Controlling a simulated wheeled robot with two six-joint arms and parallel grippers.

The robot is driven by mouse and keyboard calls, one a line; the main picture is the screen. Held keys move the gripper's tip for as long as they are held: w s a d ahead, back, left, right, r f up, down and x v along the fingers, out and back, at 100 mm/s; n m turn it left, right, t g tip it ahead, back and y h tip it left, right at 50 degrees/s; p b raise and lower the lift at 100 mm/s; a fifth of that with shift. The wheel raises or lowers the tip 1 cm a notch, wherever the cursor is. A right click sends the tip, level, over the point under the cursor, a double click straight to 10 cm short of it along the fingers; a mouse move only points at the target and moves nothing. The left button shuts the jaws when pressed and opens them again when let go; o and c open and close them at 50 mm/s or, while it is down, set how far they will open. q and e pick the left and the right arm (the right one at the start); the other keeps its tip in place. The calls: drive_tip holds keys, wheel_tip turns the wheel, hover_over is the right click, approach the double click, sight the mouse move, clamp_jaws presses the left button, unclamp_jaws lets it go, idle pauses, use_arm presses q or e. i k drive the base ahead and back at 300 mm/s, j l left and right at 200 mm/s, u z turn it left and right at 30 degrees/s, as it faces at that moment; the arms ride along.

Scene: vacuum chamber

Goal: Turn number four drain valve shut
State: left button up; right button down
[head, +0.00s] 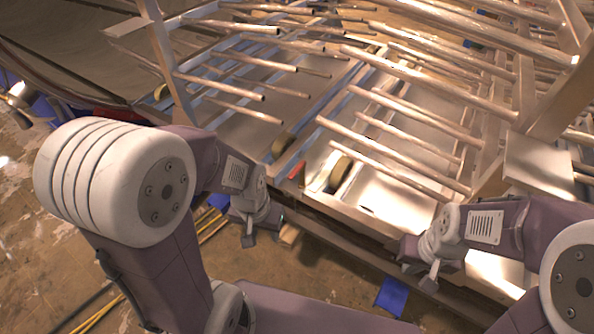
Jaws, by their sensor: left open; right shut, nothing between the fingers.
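I cannot make out a drain valve marked number four in the head view. A small red piece (297,174) shows on the frame edge above my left gripper, but I cannot tell what it is. My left gripper (264,230) is open and empty, in front of the frame's lower edge. My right gripper (420,274) is shut with nothing in it, further right along the same edge and apart from the pipes.
A metal frame (365,243) with rows of pipes (385,150) fills the upper right. A blue piece (391,297) and yellow cables (95,318) lie low. Worn floor (325,275) shows between my arms.

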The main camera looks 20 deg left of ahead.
sight(299, 165)
drive_tip(key=i+j+u, duration=0.1)
drive_tip(key=j+u, duration=0.2)
drive_tip(key=i+j+u, duration=0.25)
drive_tip(key=j, duration=0.2)
drive_tip(key=i, duration=0.35)
